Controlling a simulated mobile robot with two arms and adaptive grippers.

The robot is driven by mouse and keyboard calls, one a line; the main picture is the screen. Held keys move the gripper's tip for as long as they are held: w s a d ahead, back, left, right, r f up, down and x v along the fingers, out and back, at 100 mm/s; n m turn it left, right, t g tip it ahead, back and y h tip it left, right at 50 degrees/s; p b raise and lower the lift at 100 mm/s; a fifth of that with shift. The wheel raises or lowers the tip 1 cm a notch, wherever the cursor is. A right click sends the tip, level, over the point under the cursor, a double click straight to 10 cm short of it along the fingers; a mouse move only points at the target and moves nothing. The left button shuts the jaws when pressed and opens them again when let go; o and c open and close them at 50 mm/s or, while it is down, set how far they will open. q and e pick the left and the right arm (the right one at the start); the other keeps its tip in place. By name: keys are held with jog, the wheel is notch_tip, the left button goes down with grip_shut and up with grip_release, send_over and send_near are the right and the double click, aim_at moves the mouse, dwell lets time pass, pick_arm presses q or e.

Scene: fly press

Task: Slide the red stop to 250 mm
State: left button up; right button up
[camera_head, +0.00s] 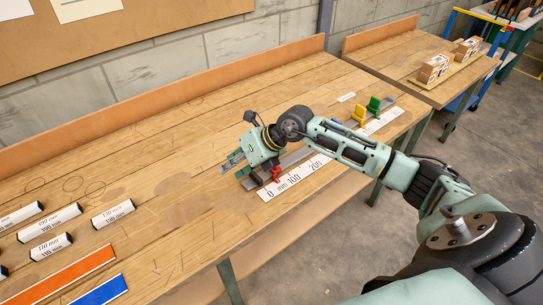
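The red stop (276,174) is small and sits on the grey rail, above the white scale (290,178) near its low end, roughly between the 0 and 100 marks. Readable marks are 0, 100 and 200; the exact reading is too small to tell. My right gripper (232,161) is left of the red stop, over the rail's left end, with its fingers pointing left. It looks apart from the stop. Its finger opening is too small to judge. My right arm covers part of the rail and scale. My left gripper is out of view.
A yellow stop (358,116) and a green stop (374,106) stand farther right along the rail. Labelled white blocks (113,214) and orange and blue strips (101,290) lie at the left. The workbench (130,165) behind the rail is mostly clear.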

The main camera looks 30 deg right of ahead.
jog(key=d+g+h, duration=0.1)
jog(key=d+h, duration=0.5)
jog(key=d, duration=0.9)
jog(key=x, duration=0.2)
jog(key=p+x, duration=0.1)
jog(key=x, duration=0.2)
jog(key=p+x, duration=0.1)
jog(key=x, duration=0.2)
jog(key=shift+s+f, duration=0.15)
jog(key=shift+s, duration=0.2)
jog(key=shift+c, duration=0.4)
grip_shut()
jog(key=shift+m, duration=0.3)
